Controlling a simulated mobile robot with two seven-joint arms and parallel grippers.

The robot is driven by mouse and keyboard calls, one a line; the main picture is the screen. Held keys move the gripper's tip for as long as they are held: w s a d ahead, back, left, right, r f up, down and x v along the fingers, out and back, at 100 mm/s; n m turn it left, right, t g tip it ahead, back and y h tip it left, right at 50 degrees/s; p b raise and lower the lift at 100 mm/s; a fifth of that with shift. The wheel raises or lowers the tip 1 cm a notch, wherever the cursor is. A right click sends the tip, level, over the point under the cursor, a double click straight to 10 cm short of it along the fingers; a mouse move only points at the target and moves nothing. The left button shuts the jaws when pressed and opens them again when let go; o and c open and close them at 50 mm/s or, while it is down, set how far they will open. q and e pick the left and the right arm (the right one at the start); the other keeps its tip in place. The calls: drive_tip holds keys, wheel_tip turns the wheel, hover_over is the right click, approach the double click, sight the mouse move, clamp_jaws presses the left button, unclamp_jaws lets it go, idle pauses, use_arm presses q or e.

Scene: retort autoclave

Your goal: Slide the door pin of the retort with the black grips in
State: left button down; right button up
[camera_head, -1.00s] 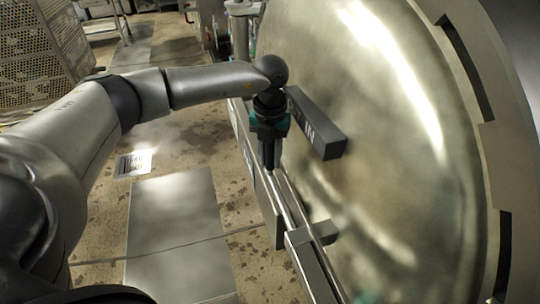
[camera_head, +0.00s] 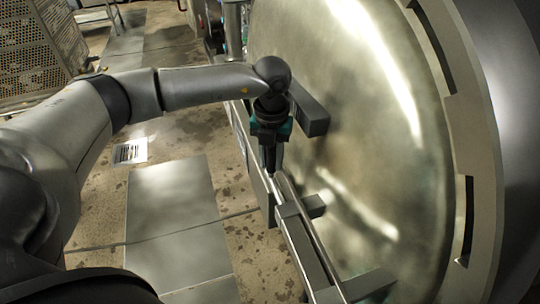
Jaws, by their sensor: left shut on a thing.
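The retort door (camera_head: 370,120) is a large domed metal disc filling the right half of the view. A long metal bar, which looks like the door pin (camera_head: 301,232), runs along its left edge through dark grey blocks. My left gripper (camera_head: 270,165) points down at the far part of this bar. It is shut on the pin or its grip; the fingers hide the exact hold. A dark block (camera_head: 309,108) sticks out from the door just right of the gripper. My right gripper is not in view.
A dark bracket (camera_head: 314,206) and a lower block (camera_head: 370,285) join the bar to the door. A slotted ring (camera_head: 476,160) rims the door on the right. Perforated crates (camera_head: 38,50) stand at the far left.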

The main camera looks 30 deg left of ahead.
use_arm(q)
drive_tip(key=c, duration=1.1)
unclamp_jaws()
drive_tip(key=shift+s+d, duration=0.2)
drive_tip(key=shift+d, duration=0.05)
drive_tip(key=o, duration=0.5)
drive_tip(key=shift+c, duration=0.2)
drive_tip(key=shift+a, duration=0.1)
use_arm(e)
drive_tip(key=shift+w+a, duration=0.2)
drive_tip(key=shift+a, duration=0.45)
use_arm(q)
wheel_tip(320, 180, up, 15)
drive_tip(key=shift+r+b, duration=0.15)
drive_tip(key=shift+b, duration=0.55)
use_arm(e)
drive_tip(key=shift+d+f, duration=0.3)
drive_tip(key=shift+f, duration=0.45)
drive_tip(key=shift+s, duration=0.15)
